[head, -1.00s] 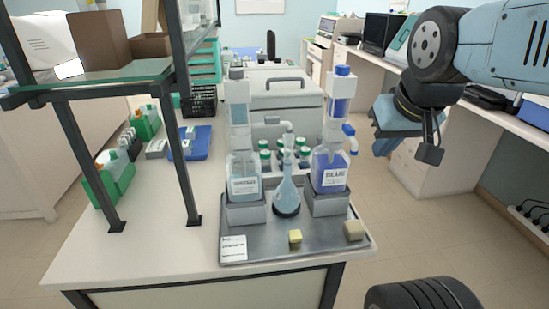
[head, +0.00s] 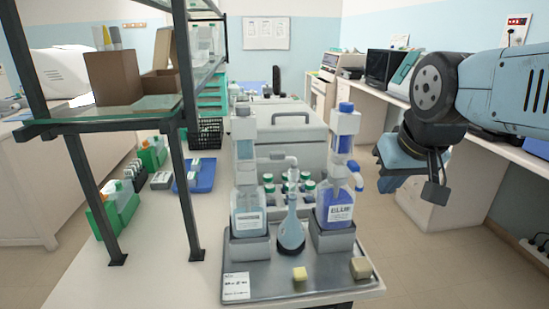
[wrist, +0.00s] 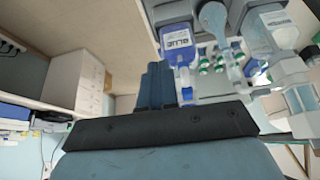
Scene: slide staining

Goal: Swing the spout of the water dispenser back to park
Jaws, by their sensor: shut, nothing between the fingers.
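The water dispenser (head: 247,215) stands at the left of a grey tray, a clear bottle with pale liquid and a tall head. Its pale spout (head: 277,163) points right, its tip over the neck of a round-bottomed flask (head: 291,236). In the wrist view the water dispenser (wrist: 272,32) is at the upper right and the flask (wrist: 212,18) at the top. My gripper (head: 386,170) is in the air right of the tray, apart from both dispensers. Its blue fingers (wrist: 158,72) are together and empty in the wrist view.
The blue dispenser (head: 336,208) stands right of the flask, between it and my gripper, with its blue spout (head: 356,172) out to the right. Green-capped bottles (head: 306,184) stand behind. A shelf frame (head: 184,190) rises at left. Two small blocks (head: 361,268) lie at the tray's front.

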